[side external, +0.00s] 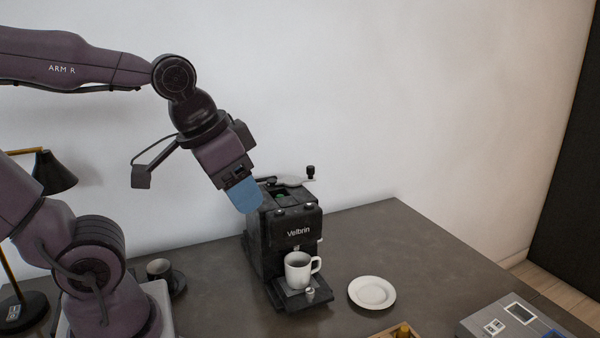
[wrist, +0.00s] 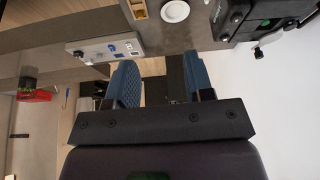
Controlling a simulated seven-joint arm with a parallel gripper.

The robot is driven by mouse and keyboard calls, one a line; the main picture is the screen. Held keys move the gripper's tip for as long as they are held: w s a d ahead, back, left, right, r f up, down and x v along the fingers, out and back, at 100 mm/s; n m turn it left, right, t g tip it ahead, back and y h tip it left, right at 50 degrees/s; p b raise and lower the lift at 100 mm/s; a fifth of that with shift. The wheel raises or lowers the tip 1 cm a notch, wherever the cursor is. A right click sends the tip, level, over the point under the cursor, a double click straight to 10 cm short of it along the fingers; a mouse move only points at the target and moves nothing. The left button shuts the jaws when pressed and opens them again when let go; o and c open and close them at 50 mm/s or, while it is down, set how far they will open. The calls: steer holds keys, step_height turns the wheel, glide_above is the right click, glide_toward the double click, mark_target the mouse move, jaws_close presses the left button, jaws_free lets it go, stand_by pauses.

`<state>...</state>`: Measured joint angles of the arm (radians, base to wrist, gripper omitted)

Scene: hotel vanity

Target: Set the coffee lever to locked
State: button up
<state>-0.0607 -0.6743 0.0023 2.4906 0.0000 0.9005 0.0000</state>
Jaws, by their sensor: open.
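The black coffee machine (side external: 290,232), marked Velbrin, stands on the dark counter. A pale flat lever (side external: 292,181) with an upright black knob (side external: 311,171) lies on its top, pointing right. In the wrist view the machine (wrist: 238,20) is at the top right, and a black knob (wrist: 258,52) sticks out below it. My gripper (side external: 246,197) has blue fingers and is tilted down near the machine's upper left, left of the lever. Whether it touches the machine is unclear. The wrist view shows the fingers (wrist: 160,80) wide apart with nothing between them.
A white mug (side external: 298,268) stands on the drip tray. A white saucer (side external: 372,292) lies to its right. A dark cup (side external: 160,268) on a saucer and a lamp (side external: 55,176) are at left. A grey box (side external: 515,318) is at lower right. The counter's back right is clear.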

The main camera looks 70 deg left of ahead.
steer(key=w+a+n+g, duration=0.2)
steer(key=w+a+n, duration=0.2)
steer(key=w+a, duration=0.65)
steer(key=n+y, duration=0.2)
glide_toward(310, 167)
steer(key=shift+t, duration=0.5)
steer(key=x, duration=0.9)
steer(key=shift+s+a+f, duration=0.15)
steer(key=shift+s+f, duration=0.1)
steer(key=shift+f, duration=0.05)
jaws_close()
